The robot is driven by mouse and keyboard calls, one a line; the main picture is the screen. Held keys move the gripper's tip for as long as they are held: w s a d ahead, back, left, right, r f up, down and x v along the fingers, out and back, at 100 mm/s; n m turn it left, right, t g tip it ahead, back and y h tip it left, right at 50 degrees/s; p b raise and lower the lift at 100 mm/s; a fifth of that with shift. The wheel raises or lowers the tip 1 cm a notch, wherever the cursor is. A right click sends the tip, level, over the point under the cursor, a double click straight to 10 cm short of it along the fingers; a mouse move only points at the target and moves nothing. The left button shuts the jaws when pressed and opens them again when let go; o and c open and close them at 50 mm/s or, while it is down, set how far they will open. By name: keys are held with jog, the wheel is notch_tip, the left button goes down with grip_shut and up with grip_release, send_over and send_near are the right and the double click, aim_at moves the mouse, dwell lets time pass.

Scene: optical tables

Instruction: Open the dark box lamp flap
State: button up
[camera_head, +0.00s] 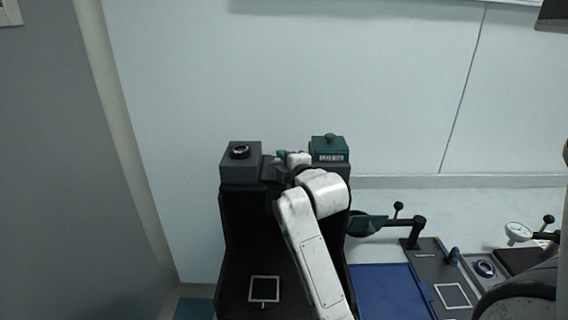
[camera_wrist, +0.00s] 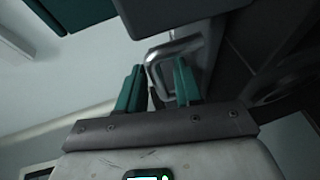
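The dark box (camera_head: 235,225) stands as a tall black housing in the middle of the head view, with its front dark and open-looking. My gripper (camera_head: 284,158) is at its top, between a grey block and a teal block. In the wrist view, my gripper (camera_wrist: 158,84) has two teal fingers standing apart. A bent silver handle (camera_wrist: 160,54) is at the fingertips, with part of it between them and part behind the right finger. I cannot tell whether either finger touches it. Which panel is the lamp flap is not clear; my arm hides part of the box.
The grey block (camera_head: 240,162) with a round black ring is left of my gripper; the labelled teal block (camera_head: 328,149) is right. A blue mat (camera_head: 388,292) and a black-knobbed lever (camera_head: 398,210) lie to the right. The wall is close behind.

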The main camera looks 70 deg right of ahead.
grip_shut()
dwell(0.3)
